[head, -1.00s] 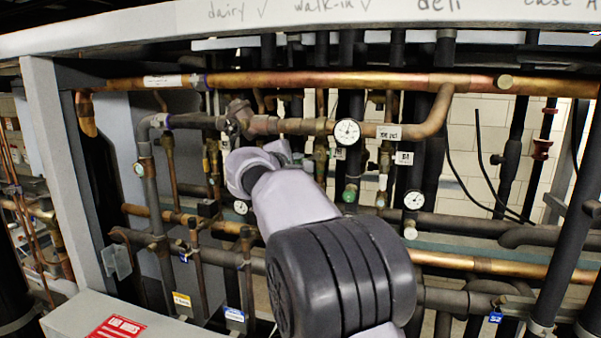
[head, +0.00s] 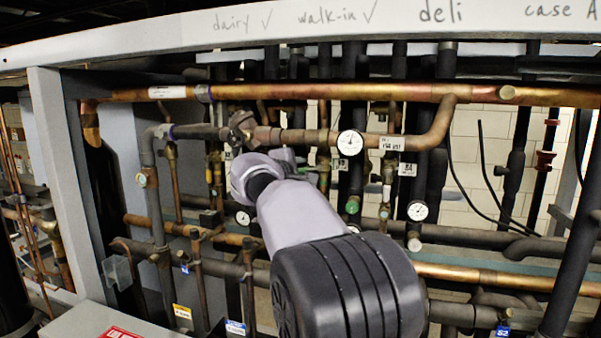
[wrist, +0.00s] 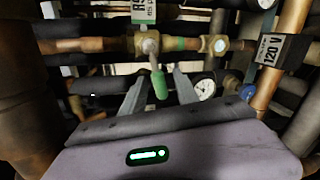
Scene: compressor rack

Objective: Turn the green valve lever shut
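The green valve lever (wrist: 160,85) shows in the wrist view, hanging down and slightly right from a brass valve (wrist: 148,44) on a horizontal copper pipe. My gripper (wrist: 160,84) is open, with one finger on each side of the lever's lower end in the picture. I cannot tell whether the fingers touch it or how deep it sits between them. In the head view my gripper (head: 290,160) reaches in among the pipes, and my arm hides most of the valve area.
A round gauge (wrist: 204,89) and a blue cap (wrist: 247,92) are close right of the fingers. A thick copper pipe (wrist: 287,55) with a "120 V" label stands farther right. A dark pipe (wrist: 28,90) is close at left. The head view shows another gauge (head: 350,142) above my arm.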

